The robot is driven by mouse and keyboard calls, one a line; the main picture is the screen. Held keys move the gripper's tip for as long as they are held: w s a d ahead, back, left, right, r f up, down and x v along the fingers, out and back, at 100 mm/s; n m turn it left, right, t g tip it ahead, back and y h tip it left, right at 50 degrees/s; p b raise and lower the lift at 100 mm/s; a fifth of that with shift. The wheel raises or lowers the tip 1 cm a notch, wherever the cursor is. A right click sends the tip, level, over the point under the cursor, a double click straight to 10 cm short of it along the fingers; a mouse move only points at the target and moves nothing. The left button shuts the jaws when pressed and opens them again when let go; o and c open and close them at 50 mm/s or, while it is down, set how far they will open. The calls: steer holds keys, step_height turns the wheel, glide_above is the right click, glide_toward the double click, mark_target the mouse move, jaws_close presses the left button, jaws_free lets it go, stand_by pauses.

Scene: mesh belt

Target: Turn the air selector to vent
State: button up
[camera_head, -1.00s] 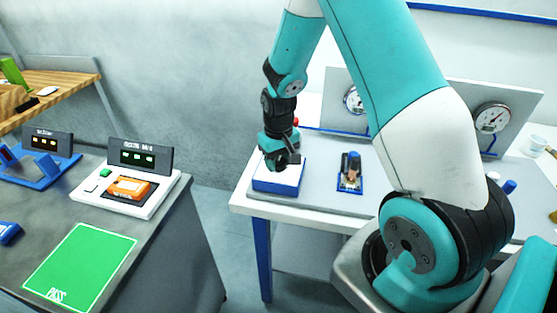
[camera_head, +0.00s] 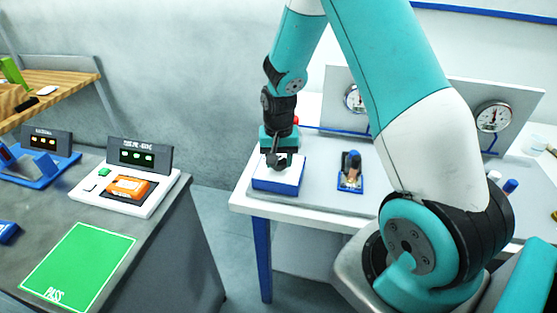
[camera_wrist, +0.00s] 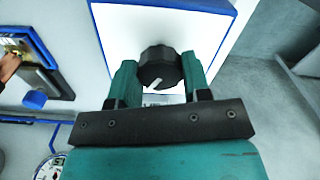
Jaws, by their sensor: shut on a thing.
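The air selector is a white-topped box with blue sides (camera_head: 276,182), standing at the near left of the white table. Its round black knob (camera_wrist: 158,62) with a white pointer mark shows in the wrist view. The pointer slants toward the lower left there. My gripper (camera_wrist: 158,74) is shut on the knob, with one teal finger on either side. In the head view my gripper (camera_head: 279,158) points down onto the box top and mostly hides the knob. A small label below the knob in the wrist view is partly covered and unreadable.
A blue fixture (camera_head: 351,184) with a copper-coloured part stands right of the box. Panels with round gauges (camera_head: 493,117) stand behind. The left bench holds an orange device on a white tester (camera_head: 160,199) and a green PASS mat (camera_head: 80,264).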

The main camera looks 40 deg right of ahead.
steer(key=shift+m, duration=1.5)
steer(key=o, duration=0.9)
steer(key=shift+o, duration=0.2)
step_height(320, 180, up, 18)
steer(key=b, duration=0.2)
steer(key=shift+f+b, duration=0.25)
steer(key=shift+b, duration=0.05)
